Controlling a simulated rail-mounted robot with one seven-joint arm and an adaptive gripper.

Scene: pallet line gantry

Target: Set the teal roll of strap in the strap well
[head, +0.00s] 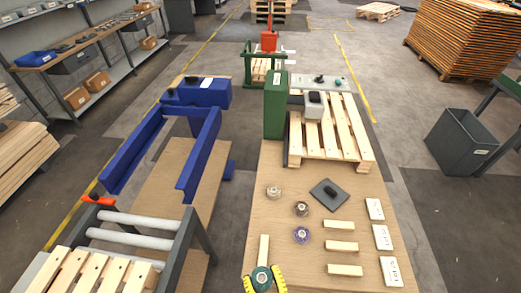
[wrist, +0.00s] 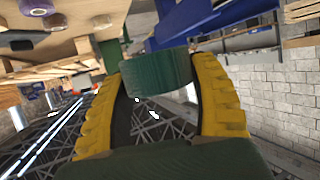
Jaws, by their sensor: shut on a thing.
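The teal roll of strap (head: 262,277) is at the near left edge of the wooden bench (head: 330,165). In the wrist view the roll (wrist: 157,76) sits between both yellow fingers. My gripper (head: 264,284) is shut on it, one finger on each side. The wrist view is strongly tilted, and the gap under the roll cannot be judged. I cannot tell for certain which fixture is the strap well. A dark grey plate with a black part (head: 328,194) lies on the bench, up and right of my gripper.
A beige roll (head: 273,192), a brown roll (head: 301,209) and a purple roll (head: 302,235) stand on the bench. Several wood blocks (head: 340,246) and white cards (head: 382,237) lie right. A pallet (head: 335,135) and green post (head: 275,105) stand behind; a blue frame (head: 200,150) is left.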

